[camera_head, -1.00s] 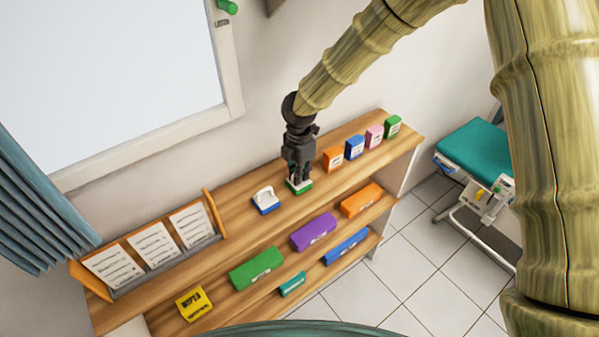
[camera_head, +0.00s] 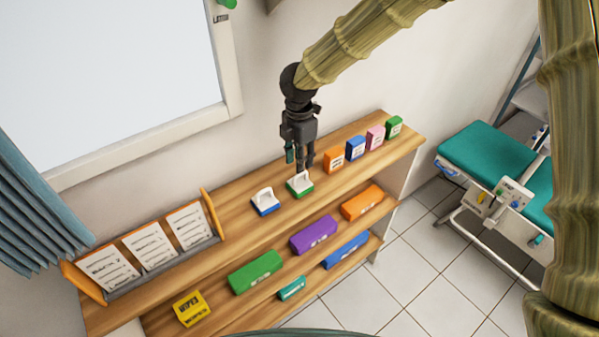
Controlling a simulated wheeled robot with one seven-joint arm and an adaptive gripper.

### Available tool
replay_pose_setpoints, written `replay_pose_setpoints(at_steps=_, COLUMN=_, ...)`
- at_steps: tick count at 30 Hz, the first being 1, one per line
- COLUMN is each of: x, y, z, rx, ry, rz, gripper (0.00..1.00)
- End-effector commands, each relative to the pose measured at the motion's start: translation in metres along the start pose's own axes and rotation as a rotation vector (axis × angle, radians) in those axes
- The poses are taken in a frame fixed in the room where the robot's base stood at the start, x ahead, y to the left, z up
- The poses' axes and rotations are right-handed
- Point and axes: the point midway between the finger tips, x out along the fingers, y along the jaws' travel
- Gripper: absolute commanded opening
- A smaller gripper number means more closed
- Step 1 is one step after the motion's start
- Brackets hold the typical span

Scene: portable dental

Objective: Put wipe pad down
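A white pad with a green base (camera_head: 300,188) sits on the top shelf of the wooden shelf unit. A similar white pad with a blue base (camera_head: 265,203) sits just to its left, apart from it. My gripper (camera_head: 300,162) hangs pointing down just above the green-based pad. Its two fingers are spread and nothing shows between them. The fingertips look clear of the pad, though the right one overlaps its upper edge in this view.
Orange, blue, pink and green boxes (camera_head: 355,148) stand right of the pads. A card holder (camera_head: 150,250) stands at the left end. Lower shelves hold coloured boxes (camera_head: 313,234) and a yellow wipes pack (camera_head: 191,308). A teal couch (camera_head: 485,155) stands at right.

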Motion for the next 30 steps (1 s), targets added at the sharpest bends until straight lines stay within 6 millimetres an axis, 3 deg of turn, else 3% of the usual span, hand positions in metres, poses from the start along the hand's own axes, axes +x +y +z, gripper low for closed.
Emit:
replay_pose_setpoints(at_steps=6, x=-0.034, y=0.001, z=0.001, rx=0.001, ry=0.0, rz=0.003, gripper=0.3)
replay_pose_setpoints(at_steps=12, x=-0.053, y=0.0, z=0.0, rx=0.0, ry=0.0, rz=0.001, gripper=0.3)
replay_pose_setpoints(at_steps=30, x=-0.056, y=0.0, z=0.002, rx=-0.003, ry=-0.002, rz=0.002, gripper=0.3)
